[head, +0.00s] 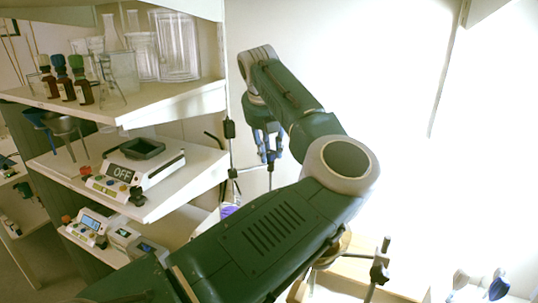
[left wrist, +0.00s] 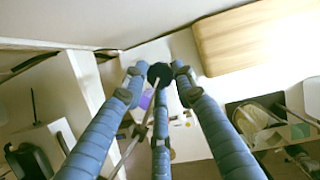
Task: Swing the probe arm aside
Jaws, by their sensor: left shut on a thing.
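My left gripper (head: 268,152) hangs from the raised green arm, beside the thin upright stand rod (head: 232,150) with black clamps. Its blue fingers point down and are shut on the dark end of the probe arm (head: 251,169), a thin bar running from the stand's lower clamp. In the left wrist view, the three blue fingers close in around a round dark knob (left wrist: 160,73), and a thin rod (left wrist: 145,125) runs from it toward the lower left. The exact finger contact is too small to tell. My right gripper is not in view.
At left, shelves hold dropper bottles (head: 64,78), glassware (head: 175,45) and a balance (head: 140,165) reading OFF. A purple item (head: 228,210) shows below the probe arm. A metal clamp fitting (head: 379,268) stands at lower right. My arm covers much of the middle.

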